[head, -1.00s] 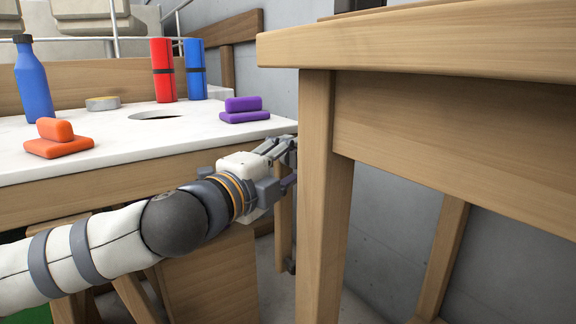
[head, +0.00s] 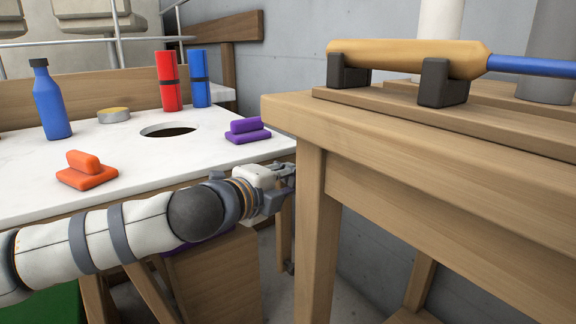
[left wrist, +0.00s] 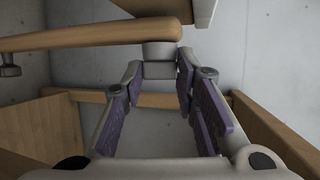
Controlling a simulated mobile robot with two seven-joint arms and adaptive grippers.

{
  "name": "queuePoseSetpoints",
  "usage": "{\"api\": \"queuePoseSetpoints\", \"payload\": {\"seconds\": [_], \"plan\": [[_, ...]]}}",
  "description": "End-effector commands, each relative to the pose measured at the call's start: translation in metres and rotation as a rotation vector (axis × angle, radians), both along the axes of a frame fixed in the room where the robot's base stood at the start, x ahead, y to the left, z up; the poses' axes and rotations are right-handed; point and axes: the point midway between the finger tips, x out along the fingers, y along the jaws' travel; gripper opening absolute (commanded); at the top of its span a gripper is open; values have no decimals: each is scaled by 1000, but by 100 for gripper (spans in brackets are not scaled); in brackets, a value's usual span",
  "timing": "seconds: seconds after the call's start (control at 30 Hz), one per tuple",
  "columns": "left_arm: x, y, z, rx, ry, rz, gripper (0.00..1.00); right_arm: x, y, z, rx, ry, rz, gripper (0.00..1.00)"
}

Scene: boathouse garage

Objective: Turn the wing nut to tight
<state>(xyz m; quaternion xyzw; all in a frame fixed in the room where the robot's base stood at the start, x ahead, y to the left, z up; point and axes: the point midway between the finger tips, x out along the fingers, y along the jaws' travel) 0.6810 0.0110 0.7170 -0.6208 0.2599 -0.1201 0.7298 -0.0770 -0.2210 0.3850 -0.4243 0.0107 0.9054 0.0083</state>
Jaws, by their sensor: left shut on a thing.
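My left gripper (head: 288,180) reaches to the gap between the white counter (head: 225,165) and the wooden bench (head: 360,160). In the left wrist view its two purple-padded fingers (left wrist: 158,78) close in on a small grey part (left wrist: 160,69), which I take for the wing nut. It sits under a grey round collar at the end of a wooden bar (left wrist: 90,38). The fingers are shut on this part. Its wings and how far it is turned are not clear. In the head view the bench corner and the gripper hide it. My right gripper is not in view.
On the counter stand a blue bottle (head: 51,102), red (head: 172,82) and blue (head: 200,80) cylinders, a tin (head: 114,115), and orange (head: 86,172) and purple (head: 247,132) blocks beside a round hole (head: 168,131). The bench's leg (head: 309,240) stands close to my gripper.

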Motion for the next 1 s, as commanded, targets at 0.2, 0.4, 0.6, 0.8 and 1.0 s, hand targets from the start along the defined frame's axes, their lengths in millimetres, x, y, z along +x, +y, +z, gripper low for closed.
{"api": "queuePoseSetpoints", "payload": {"seconds": [0.2,0.4,0.6,0.8,1.0], "plan": [[0,0,0,-1,-3,-1,0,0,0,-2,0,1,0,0],[0,0,0,-1,-3,-1,47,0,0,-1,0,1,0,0],[0,0,0,-2,-2,-1,47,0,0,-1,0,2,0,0],[-25,15,6,-2,-3,-2,47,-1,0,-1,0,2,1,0],[-71,43,19,-1,-4,-2,47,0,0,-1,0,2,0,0]]}}
